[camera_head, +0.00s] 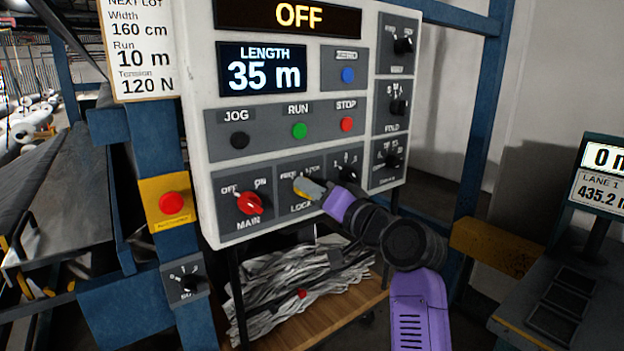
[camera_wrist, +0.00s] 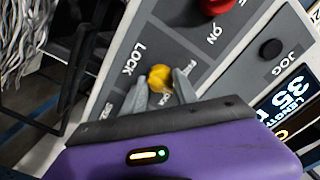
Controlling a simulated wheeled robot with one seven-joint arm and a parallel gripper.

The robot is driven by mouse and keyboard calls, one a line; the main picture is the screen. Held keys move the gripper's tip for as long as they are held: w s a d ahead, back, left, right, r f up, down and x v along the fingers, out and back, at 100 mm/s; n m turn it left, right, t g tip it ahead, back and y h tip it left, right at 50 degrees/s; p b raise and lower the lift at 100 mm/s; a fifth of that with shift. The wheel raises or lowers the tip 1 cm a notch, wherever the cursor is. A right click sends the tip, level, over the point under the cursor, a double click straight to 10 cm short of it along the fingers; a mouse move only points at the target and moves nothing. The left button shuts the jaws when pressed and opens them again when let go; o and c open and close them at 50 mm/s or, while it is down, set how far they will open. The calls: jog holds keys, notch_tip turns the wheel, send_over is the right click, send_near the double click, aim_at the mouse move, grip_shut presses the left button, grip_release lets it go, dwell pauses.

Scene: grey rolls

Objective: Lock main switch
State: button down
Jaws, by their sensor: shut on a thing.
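The control panel (camera_head: 290,200) has a red MAIN knob (camera_head: 249,203) between OFF and ON marks, with its pointer towards OFF. The display (camera_head: 298,16) above reads OFF. To the right of the MAIN knob is the LOCK section with a yellow knob or key; in the wrist view this yellow lock knob (camera_wrist: 160,77) sits between my fingers. My gripper (camera_head: 312,187) reaches in from the lower right and is shut on it at the panel face. My fingers hide part of the lock markings. The red knob also shows at the top of the wrist view (camera_wrist: 215,5).
JOG, RUN and STOP buttons (camera_head: 299,130) are above, and other dark selector knobs (camera_head: 348,173) are to the right. A yellow box with a red button (camera_head: 171,203) is on the blue post at left. A wooden shelf (camera_head: 330,316) with crumpled material lies below.

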jog(key=shift+m+p, duration=3.95)
jog(key=shift+m, duration=0.65)
jog(key=c, duration=1)
grip_release()
jog(key=shift+o, duration=0.2)
jog(key=b+v, duration=0.1)
jog(key=v, duration=0.6)
jog(key=shift+s+d, duration=0.25)
jog(key=shift+s, duration=0.1)
